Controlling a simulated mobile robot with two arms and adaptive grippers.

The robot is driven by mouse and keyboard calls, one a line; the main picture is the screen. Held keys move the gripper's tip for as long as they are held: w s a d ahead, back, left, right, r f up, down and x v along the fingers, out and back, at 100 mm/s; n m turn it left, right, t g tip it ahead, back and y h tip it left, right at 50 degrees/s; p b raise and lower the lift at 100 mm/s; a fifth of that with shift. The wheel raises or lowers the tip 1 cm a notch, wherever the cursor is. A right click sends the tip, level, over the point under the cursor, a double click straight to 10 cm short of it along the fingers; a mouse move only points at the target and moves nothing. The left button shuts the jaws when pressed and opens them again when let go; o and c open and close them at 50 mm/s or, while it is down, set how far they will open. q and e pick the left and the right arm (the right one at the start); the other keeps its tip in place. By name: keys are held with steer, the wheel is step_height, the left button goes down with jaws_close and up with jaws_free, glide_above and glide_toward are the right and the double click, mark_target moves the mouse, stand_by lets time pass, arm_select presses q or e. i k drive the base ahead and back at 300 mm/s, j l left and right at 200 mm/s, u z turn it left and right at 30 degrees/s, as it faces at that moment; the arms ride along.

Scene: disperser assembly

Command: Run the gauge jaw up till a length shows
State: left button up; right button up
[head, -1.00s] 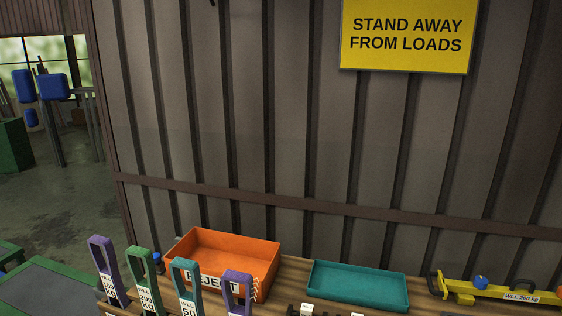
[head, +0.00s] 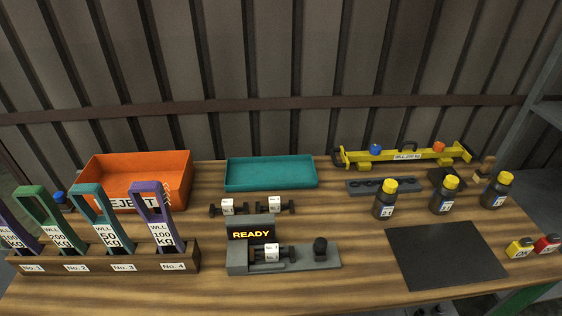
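The grey length gauge (head: 240,262) stands on the bench at the front middle of the head view. Its display (head: 251,235) reads READY in yellow letters, and no length shows. A dark pin-like part with a white tag (head: 271,252) lies on the gauge bed. The black knob (head: 320,246), which looks like the jaw's handle, stands to the right of that part, with a visible space between them. Neither of my grippers is in view.
Two more tagged parts (head: 228,207) lie behind the gauge. Labelled slings stand in a wooden rack (head: 100,262) at left. Behind are an orange REJECT bin (head: 137,170) and a teal tray (head: 270,173). A black mat (head: 445,255) and several bottles (head: 386,199) are at right.

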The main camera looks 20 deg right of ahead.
mark_target(321, 244)
steer(key=z, duration=0.9)
steer(key=k+j+z, duration=0.2)
steer(key=z, duration=0.15)
steer(key=k+j+z, duration=0.1)
steer(key=z, duration=0.25)
steer(key=k, duration=0.1)
